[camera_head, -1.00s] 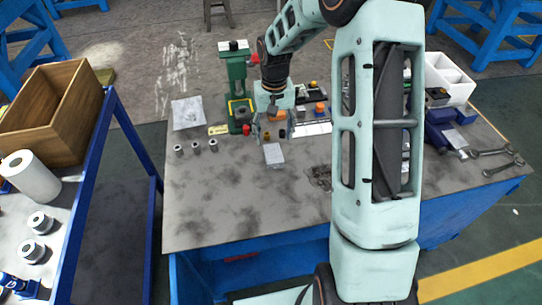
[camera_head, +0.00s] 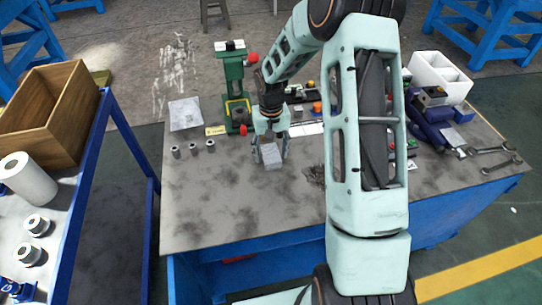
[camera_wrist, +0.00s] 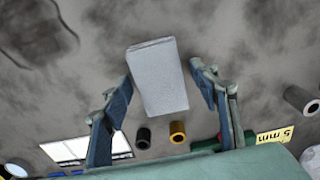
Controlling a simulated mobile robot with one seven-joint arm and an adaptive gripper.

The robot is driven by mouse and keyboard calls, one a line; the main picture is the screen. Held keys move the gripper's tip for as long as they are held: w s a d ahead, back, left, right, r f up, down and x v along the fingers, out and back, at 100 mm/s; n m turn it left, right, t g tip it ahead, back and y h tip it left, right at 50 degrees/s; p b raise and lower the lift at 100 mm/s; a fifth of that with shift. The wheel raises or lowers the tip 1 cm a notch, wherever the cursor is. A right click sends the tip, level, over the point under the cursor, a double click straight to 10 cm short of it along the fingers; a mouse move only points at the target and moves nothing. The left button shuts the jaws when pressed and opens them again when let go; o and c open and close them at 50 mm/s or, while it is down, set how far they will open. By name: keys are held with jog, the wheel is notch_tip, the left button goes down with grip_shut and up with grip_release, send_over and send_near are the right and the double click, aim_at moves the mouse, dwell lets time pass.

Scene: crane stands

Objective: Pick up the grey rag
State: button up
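The grey rag (camera_head: 271,155) is a small folded light-grey block lying on the workbench. In the wrist view the rag (camera_wrist: 157,78) lies straight ahead, its near part between the fingers. My gripper (camera_head: 270,153) hangs pointing down over the rag, with one finger to each side. In the wrist view my gripper (camera_wrist: 162,76) is open, with gaps between both fingers and the rag. I cannot tell how high the fingertips are above the bench.
A green press (camera_head: 235,85) stands behind and left of my gripper. Several small metal cylinders (camera_head: 193,148) stand to the left. A white bin (camera_head: 440,75) and wrenches (camera_head: 490,158) are at the right. The workbench top (camera_head: 220,215) in front is mostly clear.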

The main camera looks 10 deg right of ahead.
aim_at(272, 153)
jog(key=c, duration=0.9)
jog(key=shift+c, duration=0.2)
jog(key=shift+r, duration=0.6)
jog(key=shift+d+r, duration=0.2)
jog(key=shift+r, duration=1.05)
jog(key=s+d+r+p, duration=0.1)
jog(key=d+r, duration=0.8)
jog(key=d, duration=0.4)
jog(key=shift+s+d+r, duration=0.15)
jog(key=shift+s+d, duration=0.05)
jog(key=shift+d, duration=0.05)
